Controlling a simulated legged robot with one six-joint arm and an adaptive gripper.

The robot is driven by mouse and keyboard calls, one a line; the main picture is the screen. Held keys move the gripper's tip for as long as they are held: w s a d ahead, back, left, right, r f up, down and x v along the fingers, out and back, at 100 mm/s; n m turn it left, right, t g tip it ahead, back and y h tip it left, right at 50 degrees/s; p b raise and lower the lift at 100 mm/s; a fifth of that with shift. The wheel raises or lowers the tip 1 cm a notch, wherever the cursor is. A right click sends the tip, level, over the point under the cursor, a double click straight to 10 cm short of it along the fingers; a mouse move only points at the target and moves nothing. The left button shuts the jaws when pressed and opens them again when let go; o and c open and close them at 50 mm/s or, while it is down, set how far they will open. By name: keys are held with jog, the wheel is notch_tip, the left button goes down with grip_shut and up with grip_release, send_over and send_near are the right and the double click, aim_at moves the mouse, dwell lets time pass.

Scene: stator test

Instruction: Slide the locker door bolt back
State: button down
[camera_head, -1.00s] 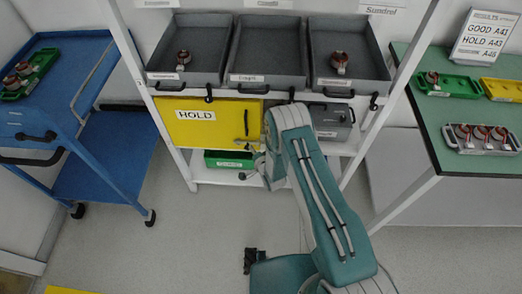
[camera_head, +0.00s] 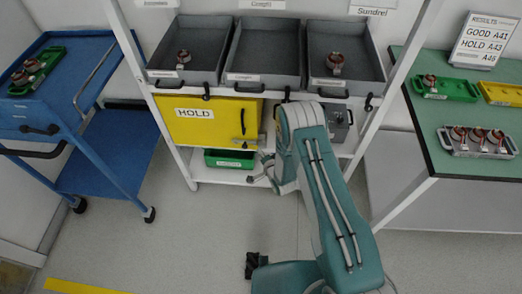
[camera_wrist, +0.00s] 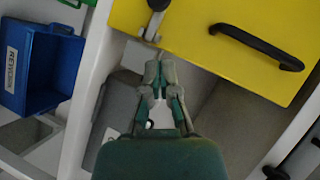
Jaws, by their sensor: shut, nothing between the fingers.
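The yellow locker door (camera_head: 205,124), marked HOLD, is closed on the shelf rack. Its black handle (camera_head: 243,122) stands upright near the right edge and also shows in the wrist view (camera_wrist: 255,46). A grey metal bolt (camera_head: 243,140) sits below the handle. In the wrist view, the bolt (camera_wrist: 154,24) reaches to the door's edge, just ahead of my fingertips. My gripper (camera_wrist: 159,64) is shut and empty, its tips very close to the bolt's end; I cannot tell whether they touch. My arm hides part of the rack right of the door in the head view.
Grey trays (camera_head: 265,82) fill the shelf above. A green bin (camera_head: 230,158) is below the door. A blue bin (camera_wrist: 38,70) marked REWORK and white rack posts are near my gripper. A blue cart (camera_head: 75,75) stands left, a green-topped table (camera_head: 440,122) right.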

jog(key=d+v, duration=0.1)
jog(key=v, duration=0.6)
jog(key=w+d+r+n+h, duration=0.1)
jog(key=w+r, duration=0.2)
jog(key=r, duration=0.4)
jog(key=w+d+r+n+h, duration=0.1)
jog(key=w+r+h, duration=0.15)
jog(key=r, duration=0.45)
jog(key=s+d+r+n+g+h, duration=0.1)
jog(key=s+d+r, duration=0.15)
jog(key=r, duration=0.55)
jog(key=s+d+r+n+g+h, duration=0.15)
jog(key=d+r, duration=0.25)
jog(key=r, duration=0.4)
jog(key=s+d+r+n+g, duration=0.2)
jog(key=s+d+r, duration=0.2)
jog(key=s+r, duration=0.75)
jog(key=s+d+r+n+g, duration=0.2)
jog(key=s+r, duration=0.1)
jog(key=s, duration=1.3)
jog(key=shift+s+h, duration=0.3)
jog(key=shift+s, duration=0.1)
